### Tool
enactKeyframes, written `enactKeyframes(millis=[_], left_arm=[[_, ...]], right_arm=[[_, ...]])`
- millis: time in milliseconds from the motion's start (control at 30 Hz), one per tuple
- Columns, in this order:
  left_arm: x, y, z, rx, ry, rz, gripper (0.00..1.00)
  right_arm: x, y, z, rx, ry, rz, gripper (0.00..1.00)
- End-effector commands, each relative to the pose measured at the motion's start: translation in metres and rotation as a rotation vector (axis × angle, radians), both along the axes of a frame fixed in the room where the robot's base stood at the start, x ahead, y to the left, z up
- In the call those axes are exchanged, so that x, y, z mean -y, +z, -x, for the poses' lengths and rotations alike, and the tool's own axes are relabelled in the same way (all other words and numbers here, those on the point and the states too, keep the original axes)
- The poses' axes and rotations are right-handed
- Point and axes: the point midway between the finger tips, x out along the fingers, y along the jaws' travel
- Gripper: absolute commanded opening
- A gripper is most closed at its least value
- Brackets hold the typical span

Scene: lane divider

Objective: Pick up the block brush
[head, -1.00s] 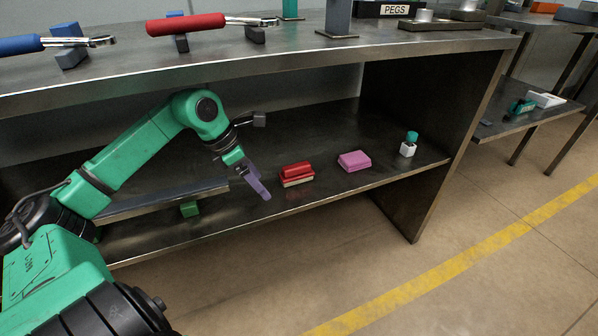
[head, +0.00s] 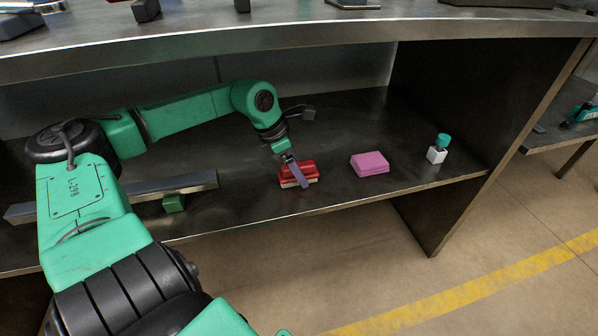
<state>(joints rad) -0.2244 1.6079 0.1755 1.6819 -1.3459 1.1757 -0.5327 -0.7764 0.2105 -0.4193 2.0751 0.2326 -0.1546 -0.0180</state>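The block brush, a red block with a pale bristle underside (head: 313,171), lies on the lower shelf in the head view. My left gripper (head: 303,181) reaches down to it from above and behind. One purple finger crosses in front of the brush's middle; the other finger is hidden, so I cannot tell whether the finger touches the brush or whether the gripper is open or shut. The brush rests on the shelf. My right gripper is not in view.
A pink block (head: 370,163) lies right of the brush, and a white bottle with a teal cap (head: 438,149) stands farther right. A grey bar (head: 110,199) and a green block (head: 174,203) lie left. The bench top (head: 300,41) overhangs the shelf (head: 240,207).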

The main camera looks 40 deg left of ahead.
Motion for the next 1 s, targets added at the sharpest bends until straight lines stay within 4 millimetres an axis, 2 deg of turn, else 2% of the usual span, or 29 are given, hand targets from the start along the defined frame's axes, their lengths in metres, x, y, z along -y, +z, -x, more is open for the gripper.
enactKeyframes(millis=[33, 267, 400, 500, 767, 867, 1000], left_arm=[[0.001, -0.006, -0.001, -0.002, -0.001, -0.003, 0.85], [0.002, -0.004, -0.002, 0.002, 0.000, 0.001, 0.85], [0.002, -0.004, -0.002, 0.002, 0.000, 0.001, 0.31], [0.002, -0.004, -0.002, 0.002, 0.000, 0.001, 0.00], [0.002, -0.002, -0.002, 0.002, 0.000, 0.002, 0.00], [0.002, 0.005, -0.003, 0.004, 0.000, 0.002, 0.00], [0.002, 0.025, -0.003, 0.005, 0.000, 0.002, 0.00]], right_arm=[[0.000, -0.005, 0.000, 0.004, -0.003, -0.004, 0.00], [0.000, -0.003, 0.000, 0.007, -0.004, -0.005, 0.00], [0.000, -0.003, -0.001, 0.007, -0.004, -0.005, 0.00], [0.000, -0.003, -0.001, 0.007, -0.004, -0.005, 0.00], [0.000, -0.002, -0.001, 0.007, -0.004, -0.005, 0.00], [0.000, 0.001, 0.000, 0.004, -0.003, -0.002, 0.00], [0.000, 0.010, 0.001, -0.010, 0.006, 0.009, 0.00]])
